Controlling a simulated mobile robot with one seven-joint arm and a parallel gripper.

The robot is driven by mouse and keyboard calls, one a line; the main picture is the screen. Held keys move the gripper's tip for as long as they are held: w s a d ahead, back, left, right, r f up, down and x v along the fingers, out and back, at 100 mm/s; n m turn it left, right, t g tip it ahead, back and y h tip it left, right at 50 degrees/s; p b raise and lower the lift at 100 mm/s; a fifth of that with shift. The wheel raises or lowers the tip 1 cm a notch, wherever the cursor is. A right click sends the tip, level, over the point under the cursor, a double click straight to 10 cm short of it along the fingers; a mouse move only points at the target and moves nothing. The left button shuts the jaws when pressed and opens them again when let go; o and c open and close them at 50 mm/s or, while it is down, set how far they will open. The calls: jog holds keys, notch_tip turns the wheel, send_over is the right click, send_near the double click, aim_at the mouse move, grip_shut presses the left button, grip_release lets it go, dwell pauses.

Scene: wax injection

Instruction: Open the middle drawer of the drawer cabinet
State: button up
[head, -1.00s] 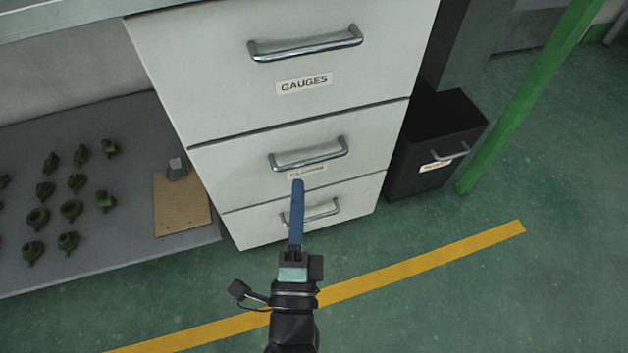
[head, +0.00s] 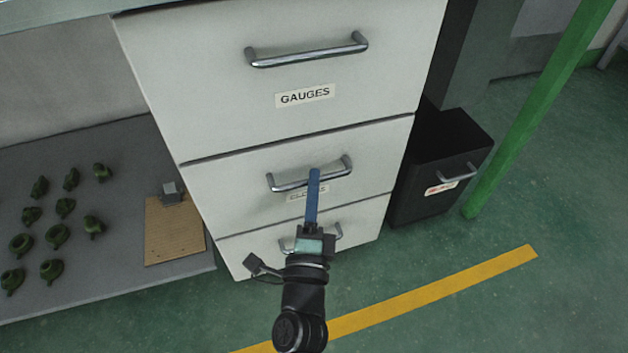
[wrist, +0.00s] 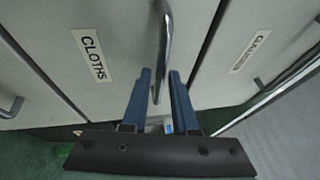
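The drawer cabinet (head: 225,75) is white with three stacked drawers, all shut. The middle drawer (head: 225,195) has a metal bar handle (head: 285,186), with a label partly hidden behind my gripper. In the wrist view this label (wrist: 92,56) reads CLOTHS. My gripper (head: 314,173) reaches the middle drawer's handle, its blue fingers seen edge-on in the head view. In the wrist view the fingers (wrist: 160,75) are apart, one on each side of the handle (wrist: 165,40). I cannot tell whether either finger touches it.
The top drawer (head: 200,110) is labelled GAUGES. The bottom drawer's handle (head: 338,233) is partly hidden by my gripper. A black bin (head: 415,180) and a green post (head: 540,105) stand at right. A grey surface (head: 110,270) with green parts and a brown board (head: 172,235) lies at left.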

jog(key=shift+x, duration=0.85)
grip_shut()
dwell(0.9)
